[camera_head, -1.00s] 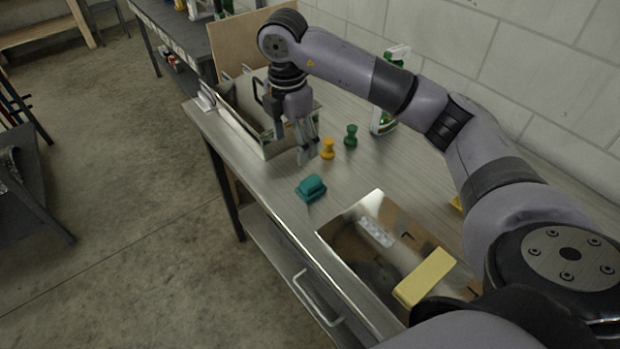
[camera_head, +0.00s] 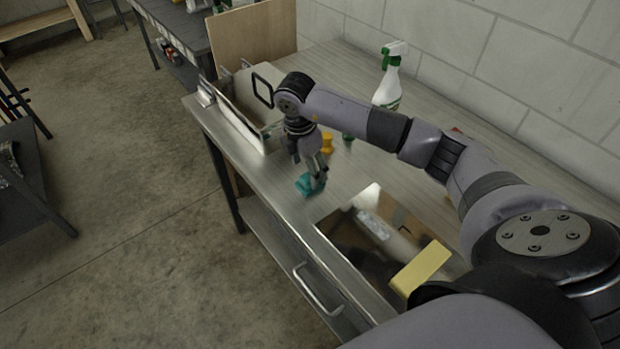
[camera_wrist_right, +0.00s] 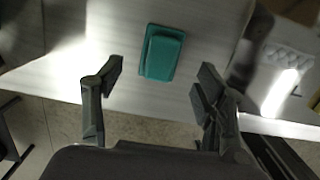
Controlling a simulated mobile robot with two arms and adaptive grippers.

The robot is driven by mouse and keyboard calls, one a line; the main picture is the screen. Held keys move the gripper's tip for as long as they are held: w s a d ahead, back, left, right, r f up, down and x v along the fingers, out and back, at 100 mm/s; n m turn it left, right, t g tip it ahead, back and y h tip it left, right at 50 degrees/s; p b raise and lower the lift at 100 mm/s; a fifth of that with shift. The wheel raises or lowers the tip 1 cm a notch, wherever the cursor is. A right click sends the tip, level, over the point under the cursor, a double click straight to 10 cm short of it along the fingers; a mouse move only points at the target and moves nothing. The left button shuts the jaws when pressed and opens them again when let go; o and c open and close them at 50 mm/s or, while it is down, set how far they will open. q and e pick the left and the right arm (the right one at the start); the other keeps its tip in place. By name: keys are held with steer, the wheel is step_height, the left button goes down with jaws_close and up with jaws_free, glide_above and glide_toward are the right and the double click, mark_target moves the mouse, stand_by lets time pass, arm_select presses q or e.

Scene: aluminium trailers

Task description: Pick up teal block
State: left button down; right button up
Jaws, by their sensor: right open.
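The teal block (camera_head: 307,185) lies on the metal workbench (camera_head: 343,183) near its front edge. It also shows in the right wrist view (camera_wrist_right: 162,53), beyond the fingertips and roughly centred between them. My right gripper (camera_head: 319,176) points down just above the block in the head view, and its fingers partly cover it. In the right wrist view the right gripper (camera_wrist_right: 155,75) is open, with a wide empty gap between its fingers. I cannot tell in the head view whether a finger touches the block. My left gripper is not in view.
A yellow peg-like piece (camera_head: 327,142) and a partly hidden green piece (camera_head: 348,137) stand behind my right gripper. A spray bottle (camera_head: 388,85) stands near the wall.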

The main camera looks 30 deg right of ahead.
steer(key=f+p, duration=0.1)
steer(key=f, duration=0.1)
steer(key=d+f, duration=0.1)
steer(key=shift+f+p, duration=0.35)
steer(key=shift+f, duration=0.4)
steer(key=c, duration=1.2)
